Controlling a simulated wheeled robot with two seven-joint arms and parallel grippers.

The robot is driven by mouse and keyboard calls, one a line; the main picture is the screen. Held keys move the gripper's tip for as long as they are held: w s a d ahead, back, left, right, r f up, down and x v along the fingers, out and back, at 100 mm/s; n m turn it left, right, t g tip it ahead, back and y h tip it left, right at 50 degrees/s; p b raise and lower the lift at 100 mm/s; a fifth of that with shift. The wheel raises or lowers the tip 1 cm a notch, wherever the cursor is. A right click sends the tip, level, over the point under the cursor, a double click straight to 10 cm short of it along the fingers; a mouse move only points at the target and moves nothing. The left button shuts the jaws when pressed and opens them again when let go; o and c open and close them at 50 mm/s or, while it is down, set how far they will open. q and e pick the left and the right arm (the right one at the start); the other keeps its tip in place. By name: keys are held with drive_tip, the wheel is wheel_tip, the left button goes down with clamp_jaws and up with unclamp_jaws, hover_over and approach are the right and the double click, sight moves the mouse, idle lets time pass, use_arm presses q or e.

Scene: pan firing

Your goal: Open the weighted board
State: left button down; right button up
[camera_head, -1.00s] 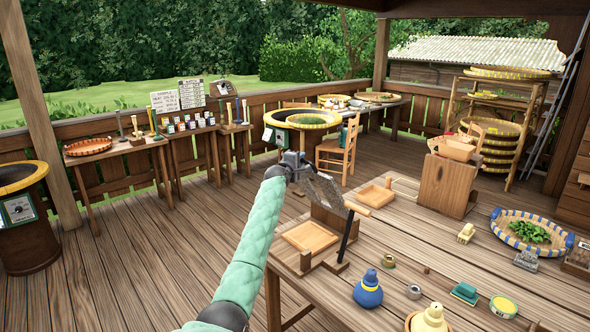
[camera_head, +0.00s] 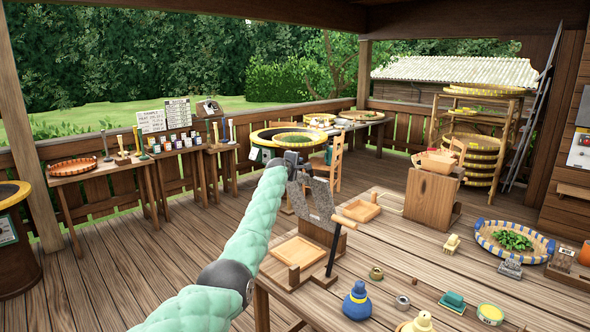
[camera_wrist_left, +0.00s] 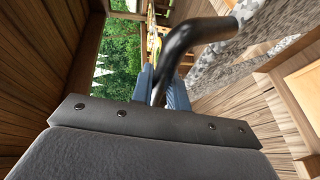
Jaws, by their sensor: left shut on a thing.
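The weighted board stands at the near left corner of the wooden table. It has a pale wooden base (camera_head: 299,251), a raised wooden lid and grey speckled slabs (camera_head: 322,200). The lid stands up steeply from the back of the base, so the board looks open. My left gripper (camera_head: 291,160) is above the slabs at the end of its green-sleeved arm. In the left wrist view a curved black handle (camera_wrist_left: 190,38) lies between the blue-grey fingers (camera_wrist_left: 165,88), which are shut on it. The fingertips are partly hidden by the handle. My right gripper is not in view.
A black lever (camera_head: 335,256) stands at the board's right side. A blue bottle (camera_head: 357,302), a small square tray (camera_head: 361,210) and a wooden block stand (camera_head: 431,198) are on the table. A basket with leaves (camera_head: 514,241) is farther right. The table's middle is mostly clear.

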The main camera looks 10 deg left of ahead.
use_arm(q)
drive_tip(key=shift+w+d+r, duration=0.35)
drive_tip(key=shift+w+d, duration=0.05)
drive_tip(key=shift+w, duration=0.2)
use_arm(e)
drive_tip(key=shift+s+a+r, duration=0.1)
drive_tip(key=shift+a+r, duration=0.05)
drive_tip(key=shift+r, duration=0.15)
use_arm(q)
drive_tip(key=shift+d, duration=0.1)
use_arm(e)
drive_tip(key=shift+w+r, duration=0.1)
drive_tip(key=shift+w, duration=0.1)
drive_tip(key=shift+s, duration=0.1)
use_arm(q)
drive_tip(key=c, duration=1.4)
unclamp_jaws()
drive_tip(key=shift+o, duration=0.2)
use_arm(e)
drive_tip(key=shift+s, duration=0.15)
use_arm(q)
drive_tip(key=shift+f, duration=0.1)
